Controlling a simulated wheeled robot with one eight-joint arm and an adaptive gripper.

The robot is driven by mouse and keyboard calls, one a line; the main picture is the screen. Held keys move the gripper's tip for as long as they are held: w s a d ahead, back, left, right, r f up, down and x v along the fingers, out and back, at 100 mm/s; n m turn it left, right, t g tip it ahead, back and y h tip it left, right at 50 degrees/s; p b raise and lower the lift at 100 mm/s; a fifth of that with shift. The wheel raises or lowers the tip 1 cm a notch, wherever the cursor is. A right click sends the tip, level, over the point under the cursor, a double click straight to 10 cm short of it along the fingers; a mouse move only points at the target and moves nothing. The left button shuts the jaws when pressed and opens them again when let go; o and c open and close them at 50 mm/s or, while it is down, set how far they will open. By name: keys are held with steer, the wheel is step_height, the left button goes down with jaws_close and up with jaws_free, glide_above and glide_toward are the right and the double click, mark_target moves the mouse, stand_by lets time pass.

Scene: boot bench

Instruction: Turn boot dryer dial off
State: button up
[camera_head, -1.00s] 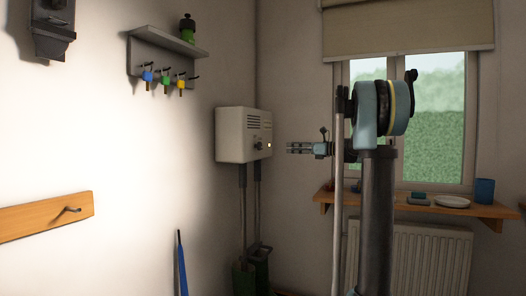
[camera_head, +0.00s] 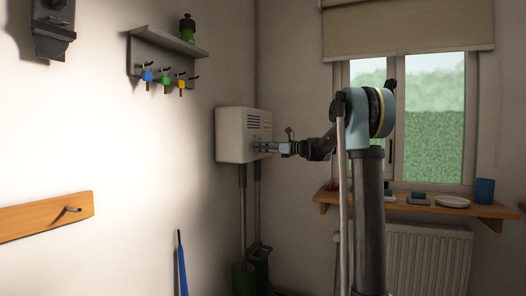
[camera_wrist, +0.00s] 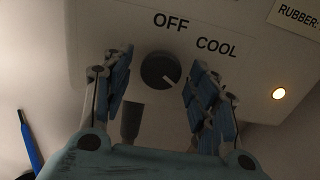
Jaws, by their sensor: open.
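The boot dryer (camera_head: 231,133) is a white box on the wall in the corner, with a vent grille on its front. In the wrist view its dark round dial (camera_wrist: 157,68) sits below the labels OFF and COOL. The dial's pale pointer mark slants to the lower right, away from OFF. My gripper (camera_wrist: 158,64) is open, one blue-padded finger on each side of the dial; contact does not show. In the head view my gripper (camera_head: 264,147) is at the dryer's front and hides the dial.
Two tubes run down from the dryer to green boots (camera_head: 243,279) on the floor. A key rack (camera_head: 167,50) hangs on the left wall. A wooden sill (camera_head: 440,208) with small items and a radiator (camera_head: 428,258) are at right.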

steer(key=shift+w+a, duration=0.15)
steer(key=shift+a, duration=0.25)
